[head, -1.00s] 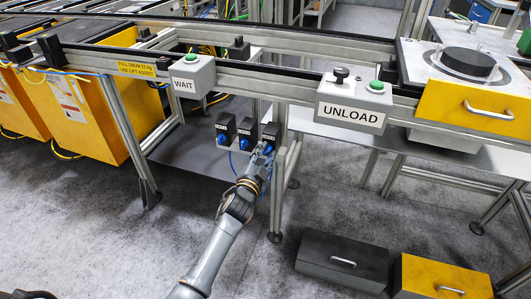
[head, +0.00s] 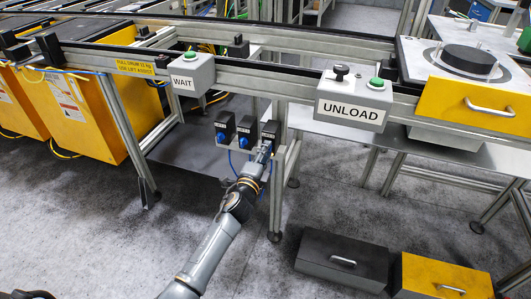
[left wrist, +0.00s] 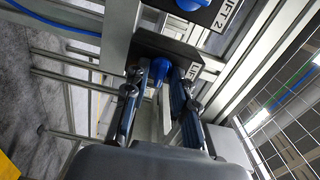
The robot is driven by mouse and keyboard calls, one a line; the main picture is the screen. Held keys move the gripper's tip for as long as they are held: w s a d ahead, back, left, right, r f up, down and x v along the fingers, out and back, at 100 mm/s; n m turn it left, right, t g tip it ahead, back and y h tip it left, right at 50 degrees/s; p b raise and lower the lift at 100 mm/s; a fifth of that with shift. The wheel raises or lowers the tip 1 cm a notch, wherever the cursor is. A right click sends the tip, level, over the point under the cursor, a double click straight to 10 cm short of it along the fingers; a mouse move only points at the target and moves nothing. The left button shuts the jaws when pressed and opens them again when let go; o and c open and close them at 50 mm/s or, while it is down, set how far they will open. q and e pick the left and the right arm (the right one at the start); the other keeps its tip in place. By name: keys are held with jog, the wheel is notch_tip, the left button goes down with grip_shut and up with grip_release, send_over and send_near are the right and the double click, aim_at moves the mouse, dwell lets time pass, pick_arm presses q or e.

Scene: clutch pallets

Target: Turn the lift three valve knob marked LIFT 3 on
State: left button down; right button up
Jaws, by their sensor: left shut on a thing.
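Three dark valve boxes hang in a row under the rail. The right-hand box (head: 269,131) has its knob hidden behind my left gripper (head: 264,152) in the head view. In the left wrist view that blue knob (left wrist: 160,71) sits between the two fingers of my left gripper (left wrist: 158,95), which is shut on it. Its label (left wrist: 193,72) is partly covered, with only part of "LIFT" readable. The neighbouring box with a blue knob is marked LIFT 2 (left wrist: 226,14). My right gripper is not in view.
The left valve box (head: 225,126) and middle valve box (head: 246,131) are close beside my gripper. A frame leg (head: 278,200) stands just right of my arm. The WAIT box (head: 190,78) and UNLOAD box (head: 352,103) are on the rail above.

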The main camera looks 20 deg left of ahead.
pick_arm(q)
jog(key=shift+f, duration=0.1)
jog(key=shift+m, duration=0.3)
jog(key=c, duration=1.4)
grip_release()
jog(key=shift+c, duration=0.2)
jog(key=s, duration=1.2)
jog(key=shift+a, duration=0.15)
